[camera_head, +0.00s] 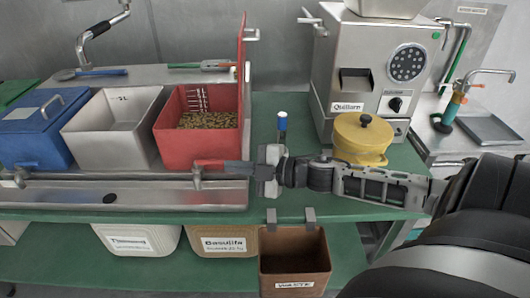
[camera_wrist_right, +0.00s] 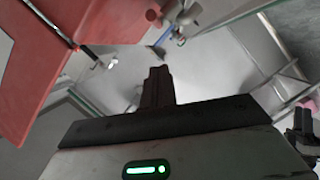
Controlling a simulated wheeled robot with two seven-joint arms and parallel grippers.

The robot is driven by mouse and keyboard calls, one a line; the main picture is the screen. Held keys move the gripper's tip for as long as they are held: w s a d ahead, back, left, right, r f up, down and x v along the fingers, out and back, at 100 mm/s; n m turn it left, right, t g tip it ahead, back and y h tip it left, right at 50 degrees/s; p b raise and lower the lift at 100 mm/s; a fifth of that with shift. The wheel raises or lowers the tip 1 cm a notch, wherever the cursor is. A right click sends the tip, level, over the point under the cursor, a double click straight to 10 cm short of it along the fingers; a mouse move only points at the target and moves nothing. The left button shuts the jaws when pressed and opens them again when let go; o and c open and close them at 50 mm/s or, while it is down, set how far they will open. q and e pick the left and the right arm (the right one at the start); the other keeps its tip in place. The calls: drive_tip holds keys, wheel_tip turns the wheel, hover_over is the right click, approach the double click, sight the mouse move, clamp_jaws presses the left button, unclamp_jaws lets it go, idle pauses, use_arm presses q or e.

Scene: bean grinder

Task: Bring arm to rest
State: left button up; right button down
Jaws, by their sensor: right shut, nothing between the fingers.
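My right arm (camera_head: 375,187) reaches in from the right, over the front of the green table. The red bin shows there at the upper left (camera_wrist_right: 30,60). I cannot tell whether the fingertips touch the rail. My left arm and gripper are not in view.
A yellow lidded pot (camera_head: 360,143) stands close behind my right forearm, before the steel grinder (camera_head: 365,60). Brown beans (camera_head: 207,120) lie in the red bin. A white bin (camera_head: 105,140) and blue box (camera_head: 35,135) stand left. A brown waste bin (camera_head: 293,265) hangs below.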

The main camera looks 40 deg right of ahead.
drive_tip(key=v, duration=0.6)
drive_tip(key=shift+d, duration=0.45)
drive_tip(key=s+a+f+m+g+h, duration=0.25)
drive_tip(key=s+f+m+h, duration=0.25)
drive_tip(key=f+m+h, duration=0.6)
drive_tip(key=s+a+m+g+y, duration=0.3)
drive_tip(key=s+a+m+g, duration=0.2)
drive_tip(key=s+a+g, duration=0.5)
drive_tip(key=w+a+f+n+t+y, duration=0.1)
drive_tip(key=w+a+f+t+y, duration=0.1)
drive_tip(key=a+f+t, duration=0.4)
drive_tip(key=shift+w+a+f+t, duration=0.3)
drive_tip(key=shift+w+f+t, duration=0.45)
drive_tip(key=shift+f+t, duration=0.5)
